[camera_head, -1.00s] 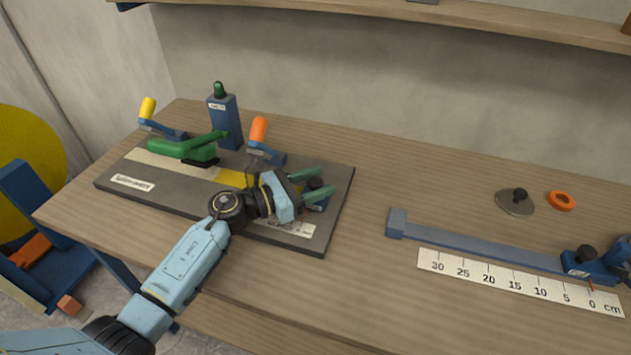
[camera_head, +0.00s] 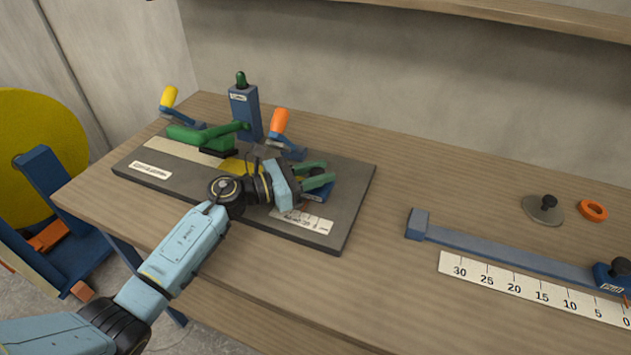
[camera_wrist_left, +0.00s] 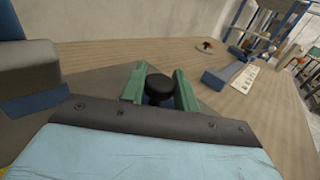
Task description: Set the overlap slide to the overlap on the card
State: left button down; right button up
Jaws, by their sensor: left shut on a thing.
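My left gripper (camera_head: 325,173) has two green fingers and is over the right end of the dark board (camera_head: 352,205). It is shut on a black knob (camera_wrist_left: 158,86), which shows between the fingers in the left wrist view. In the head view a blue block, the overlap slide (camera_head: 321,192), shows under the fingers. A white scale label (camera_head: 312,222) lies on the board in front of it; its marks are too small to read. I cannot make out a card with an overlap value. My right gripper is not in view.
To the right lie a blue rail (camera_head: 500,252), a centimetre ruler (camera_head: 515,285), a metal disc (camera_head: 540,210) and an orange ring (camera_head: 593,210).

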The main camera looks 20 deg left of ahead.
pick_arm(q)
jog(key=c, duration=1.5)
grip_release()
jog(key=o, duration=0.4)
jog(key=shift+a, duration=0.1)
jog(key=shift+s+a, duration=0.2)
jog(key=b+v, duration=0.1)
jog(key=v, duration=1.1)
jog(key=shift+s+a, duration=0.2)
jog(key=shift+a, duration=0.1)
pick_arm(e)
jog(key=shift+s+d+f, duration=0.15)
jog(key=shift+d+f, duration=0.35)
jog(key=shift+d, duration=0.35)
